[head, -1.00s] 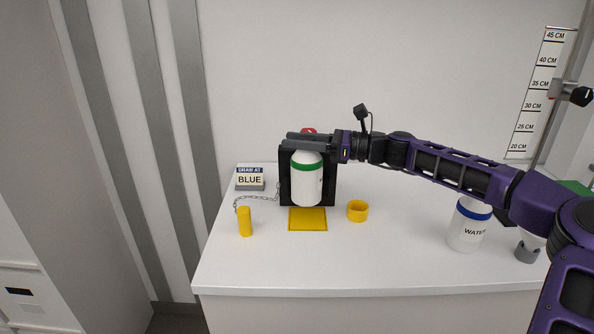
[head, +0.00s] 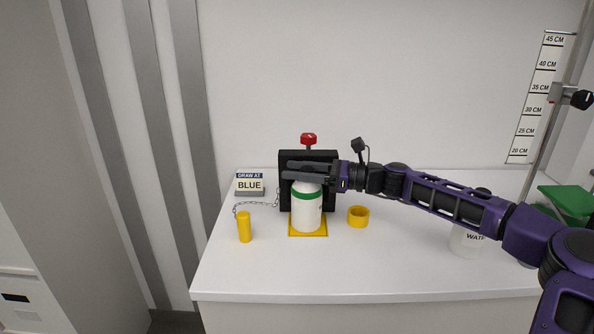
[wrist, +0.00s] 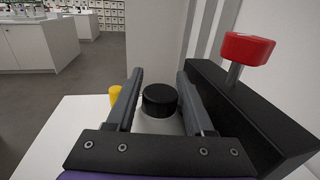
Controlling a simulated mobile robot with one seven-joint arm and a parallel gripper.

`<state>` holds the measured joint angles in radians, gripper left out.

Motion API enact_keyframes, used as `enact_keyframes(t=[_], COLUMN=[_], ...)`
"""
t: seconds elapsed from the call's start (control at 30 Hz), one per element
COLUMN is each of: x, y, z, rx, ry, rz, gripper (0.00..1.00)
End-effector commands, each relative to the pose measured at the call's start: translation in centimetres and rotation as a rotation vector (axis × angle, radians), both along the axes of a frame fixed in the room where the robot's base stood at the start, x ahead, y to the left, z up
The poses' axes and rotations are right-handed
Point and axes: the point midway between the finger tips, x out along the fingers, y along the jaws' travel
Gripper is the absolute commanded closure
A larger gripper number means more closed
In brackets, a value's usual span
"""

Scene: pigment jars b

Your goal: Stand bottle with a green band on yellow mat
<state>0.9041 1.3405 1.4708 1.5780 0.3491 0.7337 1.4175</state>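The white bottle with a green band (head: 306,212) stands upright on the yellow mat (head: 308,234) in the head view, with mat edges showing around its base. Its black cap (wrist: 160,99) shows in the wrist view between my fingers. My gripper (head: 298,172) is at the height of the cap, one finger on each side. In the wrist view my gripper (wrist: 160,75) is open, with a small gap between each finger and the cap. The underside of the bottle is hidden.
A black block with a red knob (head: 308,140) stands close behind the bottle. A yellow ring (head: 358,216) is to its right, a yellow cylinder (head: 244,227) on a chain to its left. A BLUE sign (head: 250,184) stands at back left. The WATER bottle (head: 465,243) is partly behind my arm.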

Motion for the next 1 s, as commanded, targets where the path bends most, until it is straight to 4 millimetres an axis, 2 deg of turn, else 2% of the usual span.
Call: enact_keyframes(t=[0.17,0.6,0.77,1.0], x=[0.0,-1.2,-1.4,-1.4], y=[-0.4,-6.7,-7.4,-7.4], z=[0.1,0.1,0.0,0.0], rx=[0.0,0.0,0.001,0.001], ry=[0.0,0.0,0.0,0.0], rz=[-0.002,-0.002,0.0,0.0], gripper=[0.47,0.47,0.47,0.47])
